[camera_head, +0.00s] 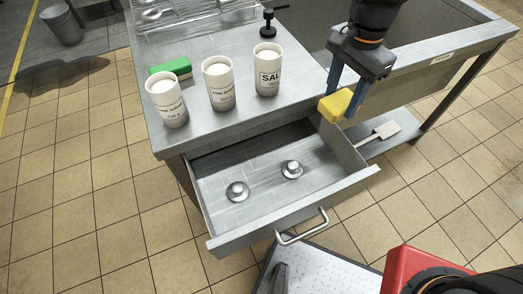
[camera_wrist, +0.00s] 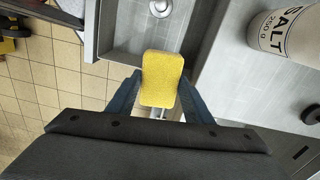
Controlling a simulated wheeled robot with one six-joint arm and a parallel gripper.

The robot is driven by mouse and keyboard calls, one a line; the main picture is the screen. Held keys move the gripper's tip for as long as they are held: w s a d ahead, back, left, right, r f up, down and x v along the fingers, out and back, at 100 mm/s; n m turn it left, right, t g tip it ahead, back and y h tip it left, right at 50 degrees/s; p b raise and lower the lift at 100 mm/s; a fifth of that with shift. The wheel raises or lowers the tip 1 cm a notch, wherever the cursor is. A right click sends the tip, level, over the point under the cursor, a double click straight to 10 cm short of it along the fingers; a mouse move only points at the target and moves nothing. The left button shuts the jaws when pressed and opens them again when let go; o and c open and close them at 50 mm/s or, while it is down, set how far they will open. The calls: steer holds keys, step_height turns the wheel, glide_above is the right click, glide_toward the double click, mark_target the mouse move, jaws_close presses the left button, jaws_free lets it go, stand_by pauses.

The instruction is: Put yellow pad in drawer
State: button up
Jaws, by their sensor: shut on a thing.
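The yellow pad (camera_head: 335,105) is held between the blue fingers of my gripper (camera_head: 347,98) in the head view. It hangs in the air by the right rear edge of the open drawer (camera_head: 222,244), close to the table's front edge. In the wrist view the pad (camera_wrist: 161,78) sits between the two fingertips of my gripper (camera_wrist: 160,92), and part of the drawer (camera_wrist: 118,57) shows beyond it. The drawer is pulled out and holds two round metal knobbed pieces (camera_head: 292,169) (camera_head: 238,191), apart from each other. Free floor shows around them inside it.
Three white cups (camera_head: 167,101) (camera_head: 219,84) (camera_head: 267,70) stand on the metal table above the drawer; the right one is labelled as salt. A green pad (camera_head: 170,67) lies behind the left cup. A pale spatula (camera_head: 380,135) lies on the lower shelf at right.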

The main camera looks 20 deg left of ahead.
mark_target(326, 106)
steer(key=shift+m, duration=0.7)
steer(key=s+a+r, duration=0.2)
steer(key=s, duration=0.1)
steer(key=shift+s+a+r, duration=0.15)
steer(key=shift+a, duration=0.25)
step_height(326, 106, down, 18)
steer(key=o, duration=1)
steer(key=shift+o, duration=0.2)
step_height(326, 106, up, 12)
steer(key=shift+r, duration=0.1)
